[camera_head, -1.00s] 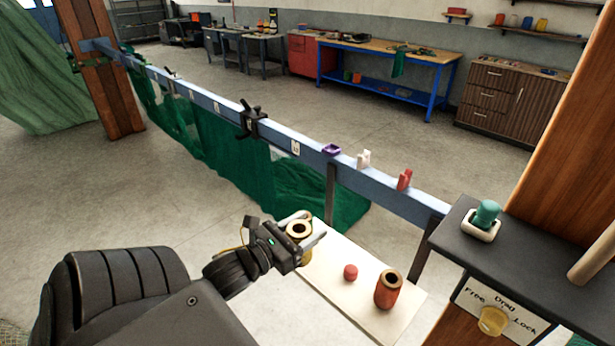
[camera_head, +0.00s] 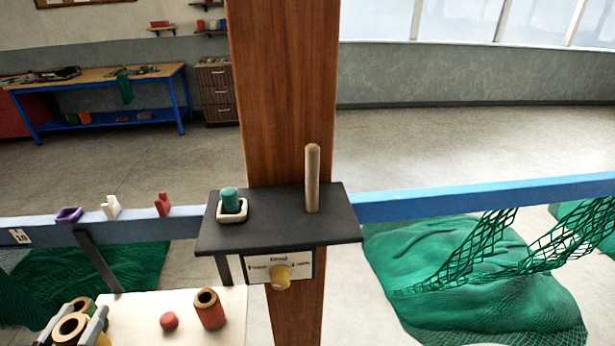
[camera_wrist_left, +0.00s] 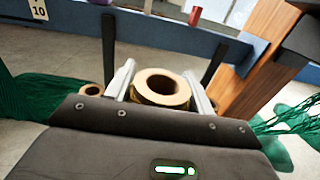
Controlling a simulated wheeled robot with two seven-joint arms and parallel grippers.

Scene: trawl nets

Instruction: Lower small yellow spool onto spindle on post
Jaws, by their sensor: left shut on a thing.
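My left gripper (camera_head: 78,325) is at the bottom left of the head view. It is shut on the small yellow spool (camera_head: 68,340), whose tan ring top and dark hole face up. The left wrist view shows the spool (camera_wrist_left: 160,100) between the two fingers (camera_wrist_left: 160,88). The spindle (camera_head: 312,180) is an upright, bare wooden peg on the black shelf (camera_head: 275,228) fixed to the wooden post (camera_head: 284,90). The gripper and spool are well left of the spindle and apart from it. My right gripper is not in view.
A teal peg (camera_head: 230,200) in a white holder stands on the shelf's left. A yellow knob (camera_head: 280,277) sits on the sign below. A reddish spool (camera_head: 210,309) and red piece (camera_head: 169,321) stand on the pale board (camera_head: 130,310). A blue rail (camera_head: 480,196) runs both sides.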

